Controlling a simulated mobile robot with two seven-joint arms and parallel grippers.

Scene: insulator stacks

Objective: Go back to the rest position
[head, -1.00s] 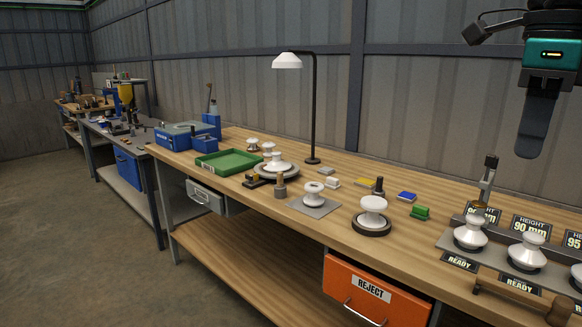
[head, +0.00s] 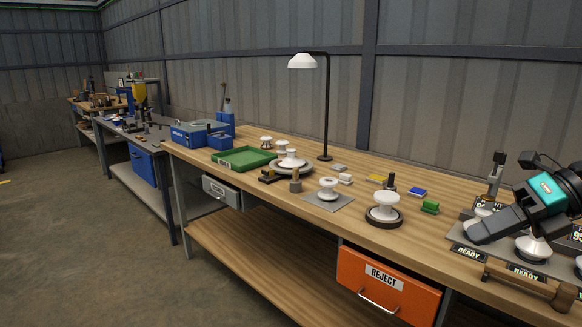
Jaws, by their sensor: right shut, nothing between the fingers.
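My right gripper (head: 474,236), black with a teal band, reaches in from the right edge. It is shut and empty, its fingers pointing left over the grey rack (head: 458,233). In this view it covers part of the rack, its labels and the white insulators there. One white insulator (head: 533,248) shows partly below it. I cannot tell how high it is above the rack. My left gripper is not in view.
On the wooden bench, a white insulator on a dark base (head: 383,208), another on a grey mat (head: 328,188), a green tray (head: 243,159) and a black lamp (head: 326,110) stand left. An orange reject drawer (head: 385,285) is below.

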